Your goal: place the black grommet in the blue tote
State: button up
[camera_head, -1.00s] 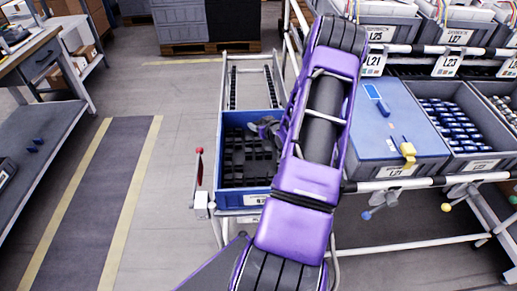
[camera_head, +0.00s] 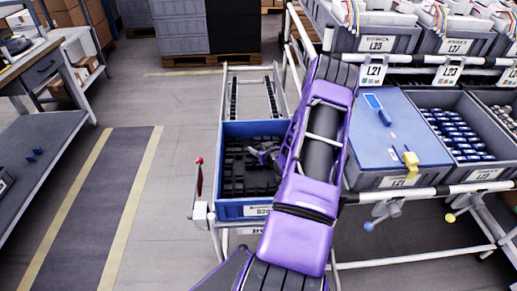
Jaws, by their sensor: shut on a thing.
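The blue tote (camera_head: 229,212) stands on the rack left of centre, with a white label on its front. Several dark parts or dark ribbed shapes lie inside it. My gripper (camera_head: 262,156), at the end of my purple arm, is over the tote's interior on its right side. It is small and partly covered by the arm. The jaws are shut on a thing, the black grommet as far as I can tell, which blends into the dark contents. I cannot tell how high above the contents it is.
Right of the arm stands a bin with a blue lid (camera_head: 390,140) and a yellow piece (camera_head: 411,160) on it. Beside it is a bin of blue parts (camera_head: 462,133). A red-tipped lever (camera_head: 199,172) rises left of the tote. The floor further left is clear.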

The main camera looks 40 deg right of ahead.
jog(key=o, duration=1.3)
jog(key=shift+r+p, duration=0.3)
jog(key=shift+p, duration=0.15)
jog(key=v, duration=0.7)
jog(key=shift+s+r+p, duration=0.15)
jog(key=shift+s+p, duration=0.05)
jog(key=shift+p, duration=0.2)
